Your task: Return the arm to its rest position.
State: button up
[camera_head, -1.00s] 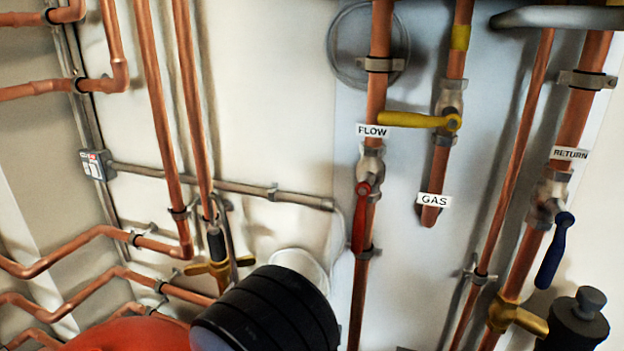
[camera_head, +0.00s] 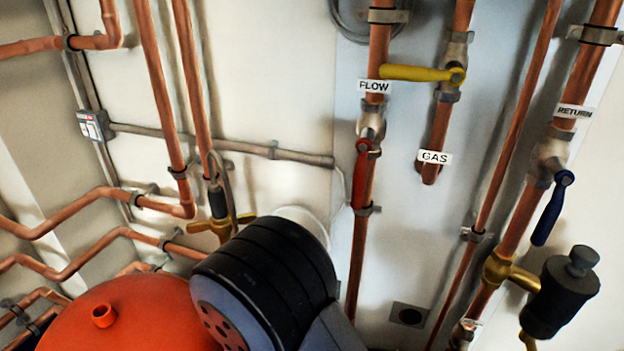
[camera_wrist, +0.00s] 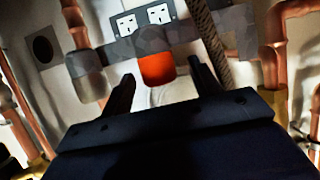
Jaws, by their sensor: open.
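My gripper (camera_wrist: 160,70) shows in the wrist view. Its two dark fingers stand apart with nothing held between them. Behind the gap is an orange-red piece (camera_wrist: 157,69) below a grey, blurred band; I cannot tell what it belongs to. In the head view only a black and grey joint of my arm (camera_head: 270,270) shows at the bottom centre, in front of the wall pipes. The gripper itself is out of the head view.
A red-handled valve (camera_head: 361,172) sits on the FLOW pipe, a yellow lever (camera_head: 415,73) on the GAS pipe, a blue lever (camera_head: 552,208) on the RETURN pipe. An orange vessel (camera_head: 130,315) is lower left. A double socket (camera_wrist: 142,20) shows in the wrist view.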

jog(key=b+x, duration=0.1)
jog(key=x, duration=0.2)
jog(key=shift+w+d+f, duration=0.15)
jog(key=shift+w+f, duration=0.05)
jog(key=shift+f, duration=0.1)
notch_tip(320, 180, up, 2)
jog(key=shift+s+r+p, duration=0.1)
jog(key=shift+r+p, duration=0.1)
jog(key=shift+p, duration=0.25)
jog(key=shift+r+p, duration=0.65)
jog(key=shift+r, duration=1.5)
